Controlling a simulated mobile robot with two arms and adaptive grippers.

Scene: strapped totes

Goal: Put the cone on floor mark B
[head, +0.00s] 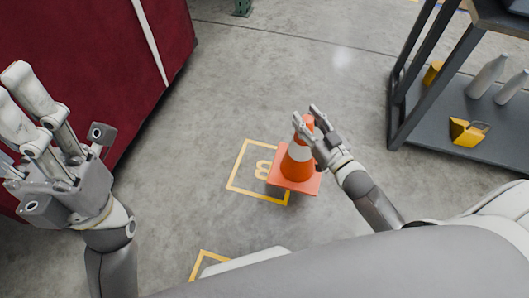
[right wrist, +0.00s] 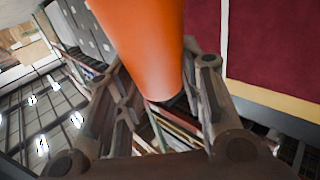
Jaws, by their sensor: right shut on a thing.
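The orange cone (head: 297,167) with a white band and square orange base stands upright over the right part of floor mark B (head: 237,167), a yellow square outline. The base covers part of the outline and of the letter, and overhangs the right side. I cannot tell if the base touches the floor. My right gripper (head: 308,122) is shut on the cone's upper part. In the right wrist view the cone (right wrist: 148,45) lies between the fingers (right wrist: 165,100). My left gripper (head: 10,84) is open and empty at the far left, away from the cone.
Another yellow floor mark (head: 203,258) shows below, partly hidden by my body. A dark red covered block (head: 90,50) stands at the upper left. A grey shelf (head: 425,125) at the right holds bottles (head: 488,76) and a yellow item (head: 467,132). The floor between is clear.

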